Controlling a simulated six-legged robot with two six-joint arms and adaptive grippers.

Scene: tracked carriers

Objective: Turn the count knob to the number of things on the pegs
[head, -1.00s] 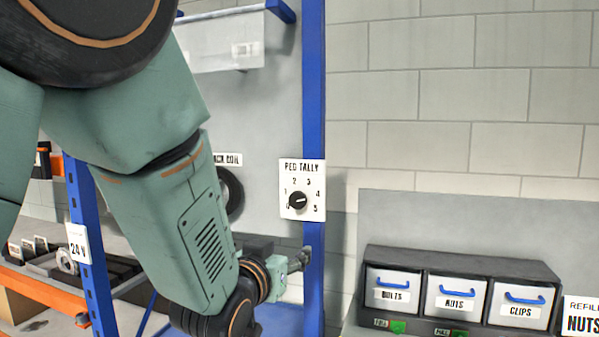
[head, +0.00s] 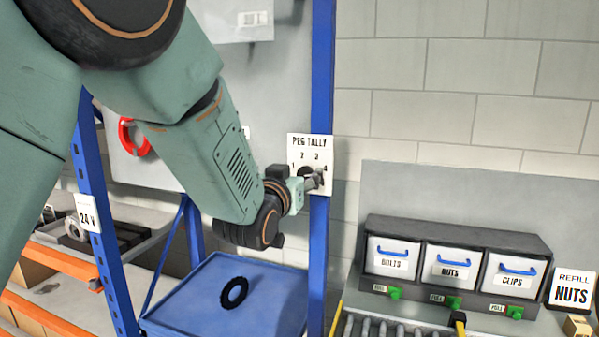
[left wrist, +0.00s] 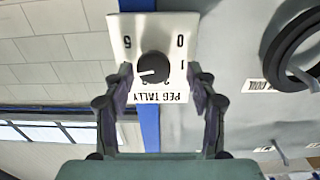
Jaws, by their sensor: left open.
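The white PEG TALLY plate (head: 310,146) is on the blue post in the head view. My left gripper (head: 316,180) is in front of its lower part and hides some numbers. In the left wrist view the plate (left wrist: 165,25) appears upside down. Its black count knob (left wrist: 153,68) lies between the open fingers of my left gripper (left wrist: 158,82), which do not visibly grip it. A pale mark on the knob points left in that view; the number there is hidden by a finger. A red ring (head: 127,136) hangs on the grey panel, partly behind my arm. A black coil (left wrist: 291,50) shows on the panel.
A black ring (head: 235,291) lies in the blue tray (head: 180,318) below. At right stand drawers marked bolts, nuts and clips (head: 453,262), a roller track (head: 375,327) and a REFILL NUTS sign (head: 573,290). The blue post (head: 319,250) is close to my gripper.

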